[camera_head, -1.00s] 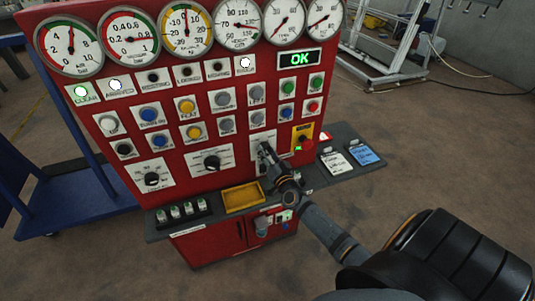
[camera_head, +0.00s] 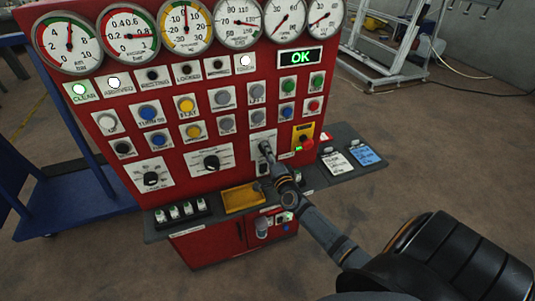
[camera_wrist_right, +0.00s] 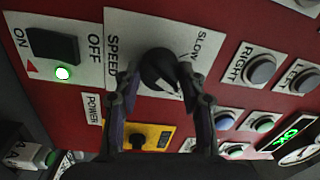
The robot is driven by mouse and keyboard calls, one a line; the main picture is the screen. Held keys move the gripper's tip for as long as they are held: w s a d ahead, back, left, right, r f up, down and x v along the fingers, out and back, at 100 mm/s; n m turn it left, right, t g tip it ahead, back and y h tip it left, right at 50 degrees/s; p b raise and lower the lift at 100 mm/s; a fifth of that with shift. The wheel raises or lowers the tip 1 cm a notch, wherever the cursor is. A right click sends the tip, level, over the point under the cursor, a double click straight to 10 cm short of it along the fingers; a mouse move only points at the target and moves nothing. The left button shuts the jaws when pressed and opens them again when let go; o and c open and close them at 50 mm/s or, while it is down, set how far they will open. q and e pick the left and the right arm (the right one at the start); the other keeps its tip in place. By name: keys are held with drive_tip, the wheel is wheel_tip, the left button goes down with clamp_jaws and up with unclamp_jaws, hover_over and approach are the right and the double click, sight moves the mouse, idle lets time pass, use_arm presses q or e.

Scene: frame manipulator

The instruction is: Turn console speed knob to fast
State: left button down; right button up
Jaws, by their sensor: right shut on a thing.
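The black speed knob (camera_wrist_right: 160,70) sits on a white plate marked SPEED and SLOW on the red console (camera_head: 125,93). In the right wrist view its pointer end is toward the SLOW side at the lower right. The fast marking is not readable. My right gripper (camera_wrist_right: 158,80) is shut on the knob, one finger on each side. In the head view the right gripper (camera_head: 265,150) reaches the panel's lower right and hides the knob. My left gripper is in neither view.
A yellow plate with an emergency button (camera_head: 307,143) is just right of the gripper. The power switch (camera_wrist_right: 52,46) is beside the speed plate. Other knobs, such as one on a white plate (camera_head: 211,162), are to the left. A shelf with a yellow tray (camera_head: 240,198) juts out below.

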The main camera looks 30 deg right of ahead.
drive_tip(key=shift+m, duration=0.4)
drive_tip(key=o, duration=1.1)
drive_tip(key=shift+o, duration=0.2)
drive_tip(key=v, duration=1.2)
